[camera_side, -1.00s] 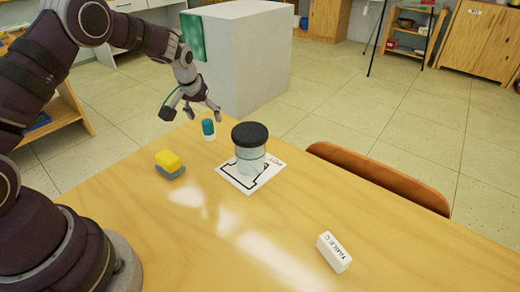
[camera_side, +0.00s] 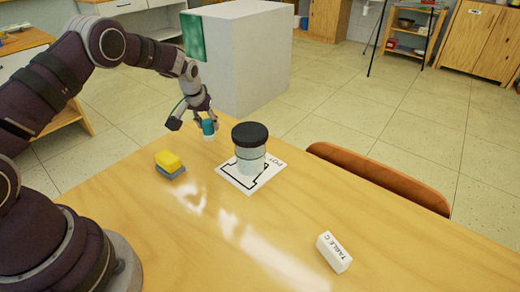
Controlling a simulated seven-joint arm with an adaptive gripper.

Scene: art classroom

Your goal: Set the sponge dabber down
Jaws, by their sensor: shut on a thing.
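The sponge dabber, a small cylinder with a teal top and white lower part (camera_side: 208,128), is upright near the table's far left edge. My gripper (camera_side: 204,122) points down at it and is shut on it, with its fingers on the sides of the teal part. The fingers hide part of the dabber. Its white base is at or very near the table top; I cannot tell if it touches.
A white labelled block (camera_side: 333,252) is at the front right. The table (camera_side: 190,235) is otherwise clear.

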